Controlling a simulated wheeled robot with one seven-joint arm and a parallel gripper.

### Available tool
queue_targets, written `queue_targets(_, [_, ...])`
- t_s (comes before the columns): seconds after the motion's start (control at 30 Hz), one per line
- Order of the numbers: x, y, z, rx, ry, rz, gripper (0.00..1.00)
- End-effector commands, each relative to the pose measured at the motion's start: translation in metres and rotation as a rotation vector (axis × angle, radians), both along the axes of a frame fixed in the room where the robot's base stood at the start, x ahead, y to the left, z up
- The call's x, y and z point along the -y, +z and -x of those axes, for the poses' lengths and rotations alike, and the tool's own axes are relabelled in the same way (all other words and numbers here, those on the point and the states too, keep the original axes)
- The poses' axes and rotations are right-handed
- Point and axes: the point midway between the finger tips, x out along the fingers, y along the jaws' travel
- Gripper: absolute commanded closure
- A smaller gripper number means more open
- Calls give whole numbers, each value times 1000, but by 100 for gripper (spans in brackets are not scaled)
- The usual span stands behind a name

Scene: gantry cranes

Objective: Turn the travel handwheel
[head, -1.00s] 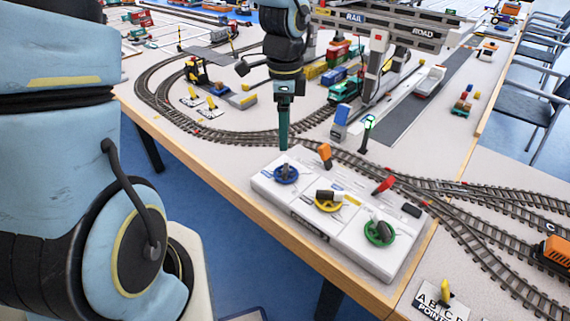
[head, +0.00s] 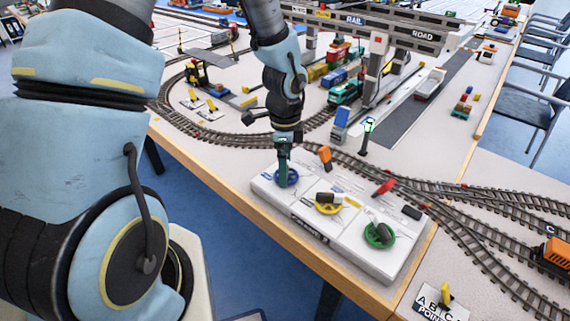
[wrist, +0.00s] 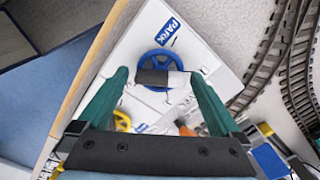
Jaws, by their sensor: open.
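A white control panel (head: 308,226) carries three handwheels: blue (head: 291,180), yellow (head: 328,205) and green (head: 379,236). I cannot read which one is marked travel. My gripper (head: 284,160) is pointing down over the blue wheel and partly hides it. In the wrist view, my open gripper (wrist: 158,77) has one finger on each side of the blue wheel's dark crank grip (wrist: 152,78), with gaps on both sides. The blue wheel (wrist: 163,58) has a "PARK" label (wrist: 169,31) beside it. The yellow wheel (wrist: 121,120) is partly hidden behind a finger.
Orange (head: 325,155) and red (head: 384,187) levers stand along the panel's far side. Railway track (head: 400,180) curves behind the panel. A blue-and-white block (head: 340,124) and a small signal lamp (head: 366,135) stand beyond. The table edge (head: 225,168) is close on the left.

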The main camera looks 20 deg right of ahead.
Motion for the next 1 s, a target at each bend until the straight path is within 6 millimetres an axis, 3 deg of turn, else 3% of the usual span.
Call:
queue_targets(0.17, [0,0,0,0,1,0,0])
queue_targets(0.83, [0,0,0,-1,1,0,75])
queue_targets(1.0, [0,0,0,0,6,-1,78])
